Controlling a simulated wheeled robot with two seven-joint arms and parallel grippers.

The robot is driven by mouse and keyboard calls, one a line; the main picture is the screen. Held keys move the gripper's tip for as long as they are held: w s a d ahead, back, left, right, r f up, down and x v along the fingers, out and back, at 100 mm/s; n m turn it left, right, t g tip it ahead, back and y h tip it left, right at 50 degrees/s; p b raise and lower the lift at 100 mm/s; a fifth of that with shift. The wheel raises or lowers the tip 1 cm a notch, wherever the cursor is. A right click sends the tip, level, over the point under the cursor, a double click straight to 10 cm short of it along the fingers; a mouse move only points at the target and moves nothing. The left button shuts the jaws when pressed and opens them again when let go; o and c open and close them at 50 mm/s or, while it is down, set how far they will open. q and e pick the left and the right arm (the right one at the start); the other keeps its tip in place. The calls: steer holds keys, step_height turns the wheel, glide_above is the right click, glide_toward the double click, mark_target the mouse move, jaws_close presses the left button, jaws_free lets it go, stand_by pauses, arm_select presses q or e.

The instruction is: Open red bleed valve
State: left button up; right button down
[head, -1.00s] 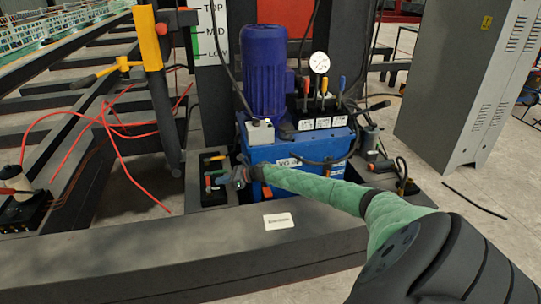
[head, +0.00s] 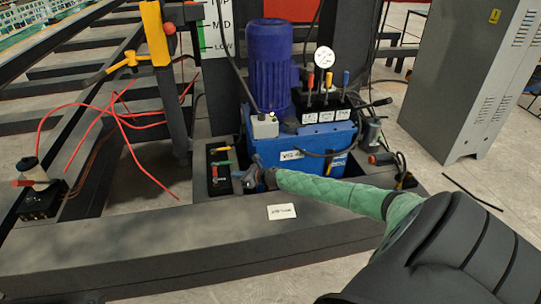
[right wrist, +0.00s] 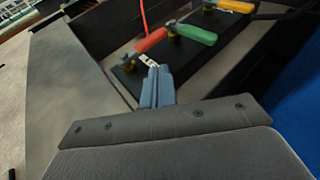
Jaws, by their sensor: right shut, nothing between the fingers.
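The red bleed valve lever (head: 215,175) is the nearest of three coloured levers on a dark block beside the blue pump unit. The green lever (head: 221,163) and yellow lever (head: 219,150) are behind it. In the right wrist view, the red lever (right wrist: 149,42) lies just beyond my fingertips, with the green lever (right wrist: 197,34) to its right. My right gripper (head: 243,178) is just right of the red lever, and its blue-grey fingers (right wrist: 158,72) are closed together and empty. A gap seems to show between fingertips and lever; contact cannot be told. My left gripper is not in view.
The blue pump tank (head: 305,145) stands right behind my right gripper. A dark frame beam with a white label (head: 281,211) runs in front. A yellow post (head: 153,32) and red hoses (head: 120,125) are at left. A grey cabinet (head: 465,75) is at right.

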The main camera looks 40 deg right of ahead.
steer(key=p+v, duration=0.1)
steer(key=v, duration=1.5)
steer(key=shift+s+r, duration=0.15)
steer(key=shift+r, duration=0.05)
steer(key=shift+d, duration=0.1)
